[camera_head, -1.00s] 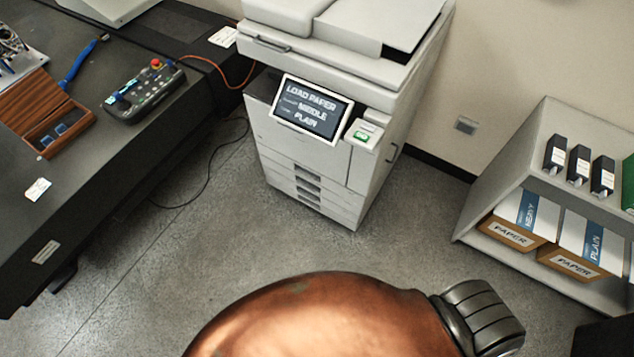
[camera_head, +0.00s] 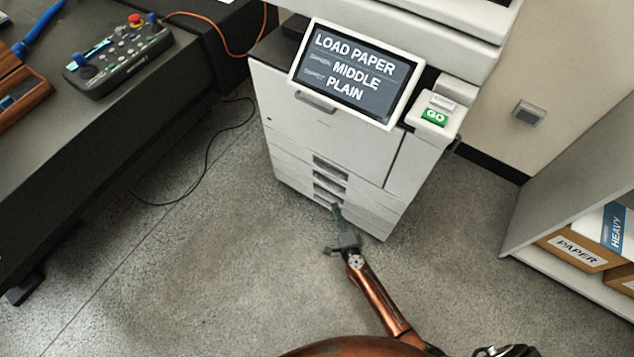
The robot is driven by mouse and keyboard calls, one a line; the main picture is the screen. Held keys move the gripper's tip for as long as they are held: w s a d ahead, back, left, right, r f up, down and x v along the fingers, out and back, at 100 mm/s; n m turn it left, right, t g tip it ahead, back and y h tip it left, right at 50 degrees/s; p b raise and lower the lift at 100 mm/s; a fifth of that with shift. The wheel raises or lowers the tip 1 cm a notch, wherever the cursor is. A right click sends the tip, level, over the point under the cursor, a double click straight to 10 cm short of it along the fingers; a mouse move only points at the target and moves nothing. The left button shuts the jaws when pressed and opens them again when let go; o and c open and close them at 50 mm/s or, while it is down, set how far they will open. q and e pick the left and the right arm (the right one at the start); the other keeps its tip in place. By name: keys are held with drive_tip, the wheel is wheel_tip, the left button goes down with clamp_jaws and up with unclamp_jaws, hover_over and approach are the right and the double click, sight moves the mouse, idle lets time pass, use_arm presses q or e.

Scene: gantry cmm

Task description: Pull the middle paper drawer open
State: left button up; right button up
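The white copier (camera_head: 335,140) stands at the centre with a stack of paper drawers low on its front. The middle paper drawer (camera_head: 327,185) looks closed, its dark recessed handle lying between the handles above and below it. My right gripper (camera_head: 339,222) is in front of the lower drawers, its tip overlapping the area just below and right of the lowest handle (camera_head: 325,200). I cannot tell whether it touches the front. Its fingers are small and partly merged, so their opening is unclear. My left gripper is out of view.
The copier's screen (camera_head: 345,75) reads LOAD PAPER, MIDDLE, PLAIN, beside a green GO button (camera_head: 435,117). A dark workbench (camera_head: 110,120) stands left, with a cable on the floor. A shelf (camera_head: 575,180) with paper boxes stands right. The floor before the copier is clear.

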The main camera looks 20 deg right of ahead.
sight(327, 186)
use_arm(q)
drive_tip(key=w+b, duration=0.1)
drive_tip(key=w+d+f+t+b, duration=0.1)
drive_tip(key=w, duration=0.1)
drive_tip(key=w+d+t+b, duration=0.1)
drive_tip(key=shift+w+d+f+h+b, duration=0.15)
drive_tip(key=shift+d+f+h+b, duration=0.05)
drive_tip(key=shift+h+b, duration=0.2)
use_arm(e)
drive_tip(key=w, duration=0.3)
drive_tip(key=w+m, duration=0.1)
drive_tip(key=w, duration=0.3)
drive_tip(key=w+r+m, duration=0.1)
drive_tip(key=w, duration=0.3)
drive_tip(key=shift+d+t+h, duration=0.1)
drive_tip(key=shift+t+h, duration=0.3)
drive_tip(key=shift+c, duration=0.2)
drive_tip(key=shift+s, duration=0.1)
drive_tip(key=c, duration=0.3)
clamp_jaws()
drive_tip(key=shift+f, duration=0.15)
